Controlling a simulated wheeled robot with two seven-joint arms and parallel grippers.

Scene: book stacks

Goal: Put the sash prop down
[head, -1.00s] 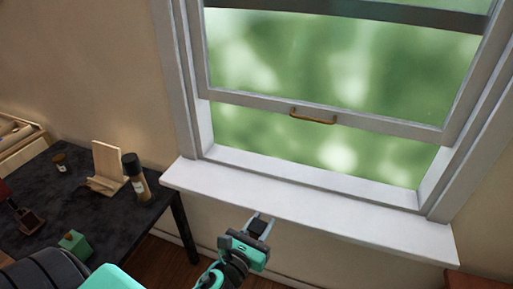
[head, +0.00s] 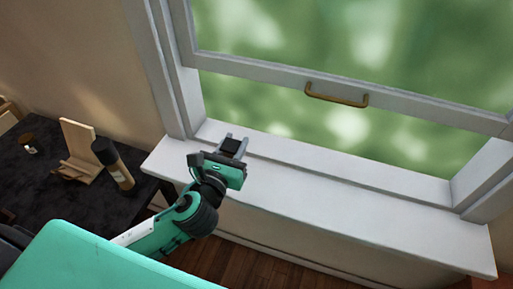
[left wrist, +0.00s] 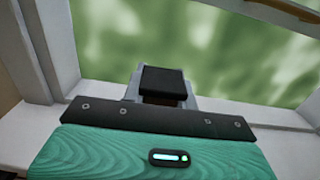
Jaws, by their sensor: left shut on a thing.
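The sash prop (head: 230,146) shows as a small block with a dark top, held between the fingers of my left gripper (head: 235,142). In the left wrist view the prop (left wrist: 163,82) has a black top and a brown part below it; its lower end is hidden by the gripper. The gripper is shut on it over the left part of the white sill (head: 330,198), close to the window opening. I cannot tell whether the prop touches the sill. The sash (head: 420,98) is raised, with a gap under it. My right gripper is not in view.
A brass handle (head: 336,98) is on the sash's lower rail. A dark table (head: 50,205) at the left holds a bottle (head: 114,165), a wooden stand (head: 78,150) and a small jar (head: 27,143). The sill right of the gripper is clear.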

